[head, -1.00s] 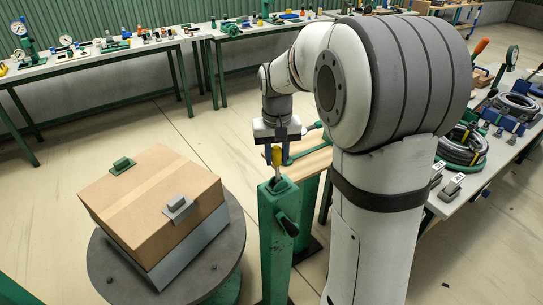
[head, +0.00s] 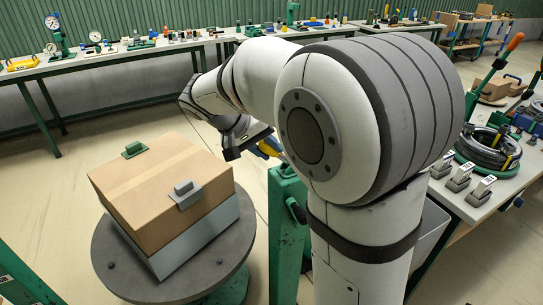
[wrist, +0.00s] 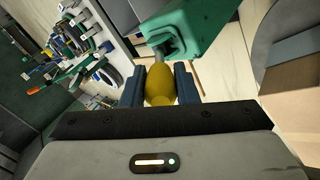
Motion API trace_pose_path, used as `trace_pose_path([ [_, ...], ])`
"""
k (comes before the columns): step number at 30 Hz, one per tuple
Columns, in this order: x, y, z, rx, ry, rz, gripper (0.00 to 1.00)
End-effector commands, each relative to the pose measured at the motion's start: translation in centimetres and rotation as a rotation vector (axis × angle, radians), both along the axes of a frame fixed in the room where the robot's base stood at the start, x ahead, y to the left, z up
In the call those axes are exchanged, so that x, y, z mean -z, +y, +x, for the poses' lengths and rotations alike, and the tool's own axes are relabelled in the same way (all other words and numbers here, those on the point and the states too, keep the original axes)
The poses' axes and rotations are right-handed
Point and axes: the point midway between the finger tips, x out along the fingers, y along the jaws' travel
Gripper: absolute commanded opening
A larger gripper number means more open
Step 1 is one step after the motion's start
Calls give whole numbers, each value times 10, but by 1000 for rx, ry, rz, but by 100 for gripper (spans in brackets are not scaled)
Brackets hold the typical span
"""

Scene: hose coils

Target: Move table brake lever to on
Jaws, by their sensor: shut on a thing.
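The brake lever has a yellow grip (head: 268,148) on top of a green post (head: 288,235) beside the round table. In the head view the lever leans left and my arm partly hides it. In the wrist view the yellow grip (wrist: 160,86) sits between the two blue fingers of my gripper (wrist: 160,88), which is shut on it. A short metal rod joins the grip to the green lever housing (wrist: 200,30). In the head view my gripper (head: 262,147) is at the post top, mostly hidden behind my arm. No on mark is readable.
A grey round table (head: 130,270) carries a cardboard box (head: 160,190) on a grey base, with small clamp-like parts on the box. A bench (head: 60,68) with gauges runs along the back. A right bench (head: 470,205) holds a hose coil (head: 487,148) and several small parts.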

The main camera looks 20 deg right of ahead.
Motion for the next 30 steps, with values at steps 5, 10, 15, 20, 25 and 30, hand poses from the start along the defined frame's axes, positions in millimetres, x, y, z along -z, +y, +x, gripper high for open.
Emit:
trace_pose_path([
  [5, 10, 6, -1, 3, -12, -66, 0],
  [10, 13, 10, -2, 4, -10, -63, 0],
  [15, 14, 11, -2, 4, -8, -60, 0],
  [20, 15, 12, -2, 5, -7, -59, 0],
  [25, 15, 12, -2, 5, -7, -58, 0],
  [30, 15, 11, -2, 5, -7, -58, 34],
])
